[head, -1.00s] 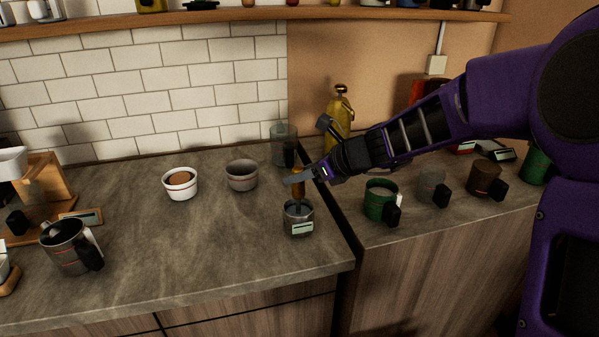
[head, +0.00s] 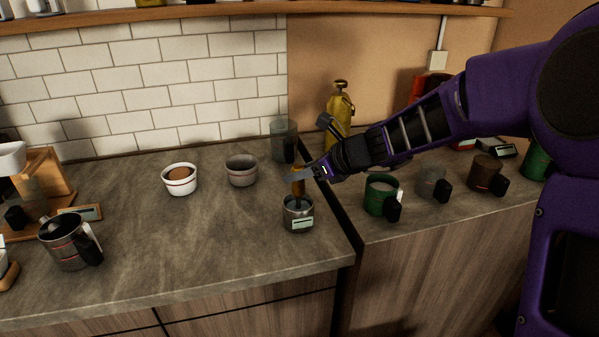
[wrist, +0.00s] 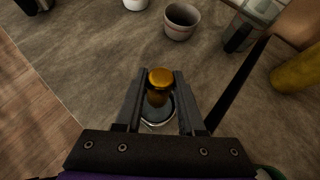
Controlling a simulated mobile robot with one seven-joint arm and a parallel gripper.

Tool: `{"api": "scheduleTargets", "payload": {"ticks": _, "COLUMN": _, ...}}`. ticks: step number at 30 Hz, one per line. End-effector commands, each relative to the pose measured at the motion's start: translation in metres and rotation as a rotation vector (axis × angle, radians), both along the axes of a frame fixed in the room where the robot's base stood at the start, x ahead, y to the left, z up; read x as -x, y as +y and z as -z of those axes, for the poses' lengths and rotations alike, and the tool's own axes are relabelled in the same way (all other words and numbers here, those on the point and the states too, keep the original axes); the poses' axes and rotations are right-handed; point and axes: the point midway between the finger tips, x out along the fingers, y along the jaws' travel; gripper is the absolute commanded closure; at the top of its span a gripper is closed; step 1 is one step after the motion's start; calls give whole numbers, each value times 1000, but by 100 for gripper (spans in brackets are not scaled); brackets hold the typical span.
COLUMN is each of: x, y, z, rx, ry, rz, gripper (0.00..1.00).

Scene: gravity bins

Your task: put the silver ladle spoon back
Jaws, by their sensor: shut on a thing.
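The silver ladle spoon shows mainly as its brown-gold handle (head: 298,187), which stands about upright over a small metal cup (head: 299,216) with a pale label. The ladle's lower end is inside the cup and hidden. My gripper (head: 301,174) is shut on the handle just above the cup. In the wrist view the handle's rounded golden top (wrist: 160,77) sits between the two fingers of my gripper (wrist: 160,88), with the cup's rim (wrist: 158,124) around and below it. I cannot tell whether the ladle touches the cup's bottom.
A grey bowl (head: 242,171), a white bowl (head: 180,180) and a glass jar (head: 284,142) stand behind the cup. A green mug (head: 381,196) and other cups are to the right, past a counter gap. A metal jug (head: 67,243) is at left. The counter between is clear.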

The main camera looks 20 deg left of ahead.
Motion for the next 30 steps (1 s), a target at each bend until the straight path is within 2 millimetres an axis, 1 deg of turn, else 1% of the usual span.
{"api": "scheduleTargets", "payload": {"ticks": 4, "x": 0, "y": 0, "z": 3, "rx": -1, "ry": 0, "rz": 0, "gripper": 100}}
{"api": "scheduleTargets", "payload": {"ticks": 5, "x": 0, "y": 0, "z": 2, "rx": -1, "ry": 0, "rz": 0, "gripper": 58}}
{"api": "scheduleTargets", "payload": {"ticks": 6, "x": 0, "y": 0, "z": 2, "rx": -1, "ry": 0, "rz": 0, "gripper": 51}}
{"api": "scheduleTargets", "payload": {"ticks": 10, "x": 0, "y": 0, "z": 2, "rx": 0, "ry": 0, "rz": 0, "gripper": 28}}
{"api": "scheduleTargets", "payload": {"ticks": 24, "x": 0, "y": -1, "z": 1, "rx": 0, "ry": 0, "rz": 0, "gripper": 27}}
{"api": "scheduleTargets", "payload": {"ticks": 28, "x": 3, "y": -9, "z": -7, "rx": 1, "ry": -2, "rz": 2, "gripper": 27}}
{"api": "scheduleTargets", "payload": {"ticks": 30, "x": 6, "y": -19, "z": -14, "rx": 0, "ry": -3, "rz": 2, "gripper": 27}}
